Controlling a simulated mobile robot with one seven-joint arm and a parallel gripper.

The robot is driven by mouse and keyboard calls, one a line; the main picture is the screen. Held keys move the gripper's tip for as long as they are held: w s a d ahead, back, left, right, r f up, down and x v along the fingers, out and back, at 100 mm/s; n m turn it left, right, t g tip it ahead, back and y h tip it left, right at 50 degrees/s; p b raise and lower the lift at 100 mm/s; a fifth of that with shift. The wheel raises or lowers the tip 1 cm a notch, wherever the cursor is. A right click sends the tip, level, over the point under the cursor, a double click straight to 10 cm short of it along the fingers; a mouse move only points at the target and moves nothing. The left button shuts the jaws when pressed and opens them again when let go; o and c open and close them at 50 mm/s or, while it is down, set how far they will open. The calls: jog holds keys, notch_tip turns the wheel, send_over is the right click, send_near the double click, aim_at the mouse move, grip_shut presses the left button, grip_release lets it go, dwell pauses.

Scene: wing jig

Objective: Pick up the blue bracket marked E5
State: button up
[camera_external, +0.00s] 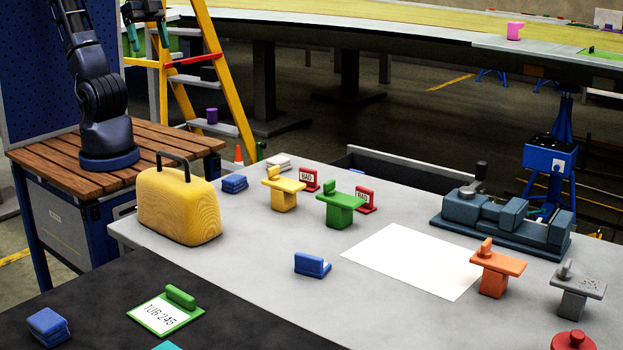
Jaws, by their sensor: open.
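A small blue L-shaped bracket (312,265) lies on the grey table, left of the white sheet. No E5 marking can be read on it at this size. My gripper (148,42) is at the top left, high above the table and far from the bracket. Its two fingers point down, apart from each other, with nothing between them. The upper part of my gripper is cut off by the picture's top edge.
A yellow case (178,207) stands at the table's left end. Yellow (284,190), green (341,207), orange (495,268) and grey (577,290) T-shaped pieces stand around the white sheet (412,260). A vise (505,220) is at the back right. Bare table surrounds the bracket.

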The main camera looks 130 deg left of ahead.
jog(key=w+d+r+n+g+h, duration=0.1)
jog(key=w+n, duration=0.4)
jog(key=w, duration=1.1)
jog(key=n+g+h, duration=0.2)
jog(key=n+h, duration=0.1)
jog(key=n, duration=1.1)
send_over(310, 256)
jog(key=s+a, duration=0.1)
jog(key=a, duration=0.3)
notch_tip(310, 256, down, 32)
jog(key=shift+x, duration=4.95)
jog(key=shift+s, duration=0.15)
jog(key=c, duration=1.1)
jog(key=shift+r, duration=0.15)
